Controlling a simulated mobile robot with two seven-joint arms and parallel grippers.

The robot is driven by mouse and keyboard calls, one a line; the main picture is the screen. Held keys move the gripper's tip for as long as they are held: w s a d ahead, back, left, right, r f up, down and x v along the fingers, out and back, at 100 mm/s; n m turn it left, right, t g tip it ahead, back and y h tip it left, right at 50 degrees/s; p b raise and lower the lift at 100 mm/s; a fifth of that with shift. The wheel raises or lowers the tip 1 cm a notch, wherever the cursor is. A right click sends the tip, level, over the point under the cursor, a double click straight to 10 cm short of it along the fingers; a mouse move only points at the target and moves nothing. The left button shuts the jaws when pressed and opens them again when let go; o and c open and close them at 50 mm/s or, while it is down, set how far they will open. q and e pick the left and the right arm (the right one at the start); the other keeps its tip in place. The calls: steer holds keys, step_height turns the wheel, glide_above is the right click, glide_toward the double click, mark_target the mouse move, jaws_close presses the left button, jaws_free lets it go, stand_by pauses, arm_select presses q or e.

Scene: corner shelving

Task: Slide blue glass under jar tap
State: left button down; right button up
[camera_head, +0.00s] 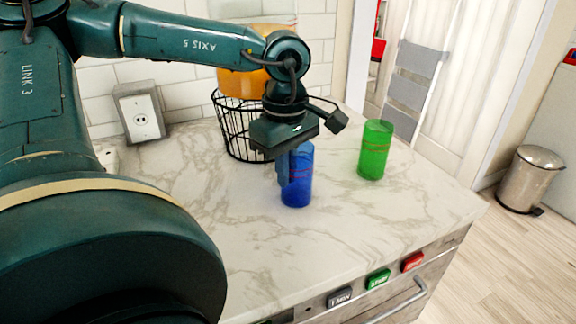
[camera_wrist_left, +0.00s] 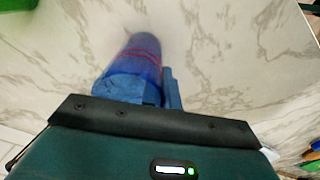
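The blue glass (camera_head: 300,185) stands upright on the marble counter, under my left gripper. The left gripper (camera_head: 286,172) points down, with a finger at the glass's left side. In the left wrist view the blue glass (camera_wrist_left: 138,52) with red bands lies just beyond the blue fingers (camera_wrist_left: 160,90), one close along its right side. I cannot tell whether they grip it. The orange jar (camera_head: 240,84) sits on a black wire stand (camera_head: 232,125) behind my arm. Its tap is not visible. My right gripper is not in view.
A green glass (camera_head: 375,150) stands to the right on the counter (camera_head: 240,225). A wall outlet (camera_head: 140,115) is at the back left. Labelled buttons (camera_head: 378,279) line the front edge. Free counter lies in front of the blue glass.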

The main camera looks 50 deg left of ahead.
arm_select(q)
steer(key=shift+w+d, duration=0.1)
steer(key=shift+w, duration=0.1)
steer(key=c, duration=1.6)
jaws_free()
steer(key=shift+r, duration=0.1)
step_height(320, 180, up, 13)
steer(key=shift+p, duration=0.65)
